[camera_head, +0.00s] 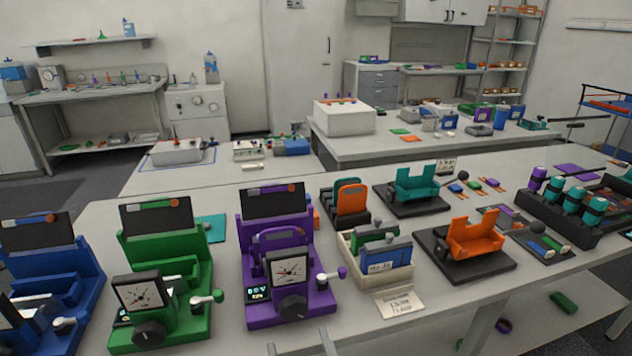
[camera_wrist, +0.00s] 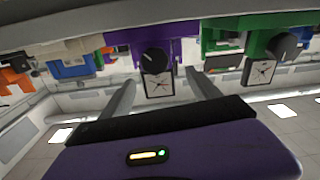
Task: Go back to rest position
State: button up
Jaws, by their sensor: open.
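My gripper (camera_wrist: 162,82) is open and empty, its two grey fingers apart in the wrist view. The fingertips also show at the bottom edge of the head view (camera_head: 300,345), in front of the bench and below the purple cycler. The purple battery cycler (camera_head: 270,312) stands on the bench with its gauge, black knob and lit display facing me. A purple handle-like arch shows behind its gauge. In the upside-down wrist view, the purple cycler (camera_wrist: 125,38) lies beyond the fingers, not touching them. The rest of my arm is hidden in the head view.
A green cycler (camera_head: 195,310) and a blue cycler (camera_head: 85,285) stand left of the purple one. A cream bin (camera_head: 352,270), teal cradle (camera_head: 415,188), orange cradle (camera_head: 470,240) and black rack (camera_head: 545,215) fill the bench (camera_head: 400,325) to the right. Its front strip is mostly clear.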

jog(key=s+d+m+g+h, duration=0.1)
jog(key=s+d+h, duration=0.1)
jog(key=s+d, duration=0.5)
jog(key=s+d+f+m+h, duration=0.1)
jog(key=s+d+m, duration=0.1)
jog(key=s+d, duration=0.6)
jog(key=s+d+f+m+g+h, duration=0.1)
jog(key=s+d, duration=0.7)
jog(key=s, duration=0.9)
jog(key=shift+d+m+g+h, duration=0.15)
jog(key=shift+m+g+h, duration=0.2)
jog(key=shift+h, duration=0.45)
jog(key=shift+c, duration=0.3)
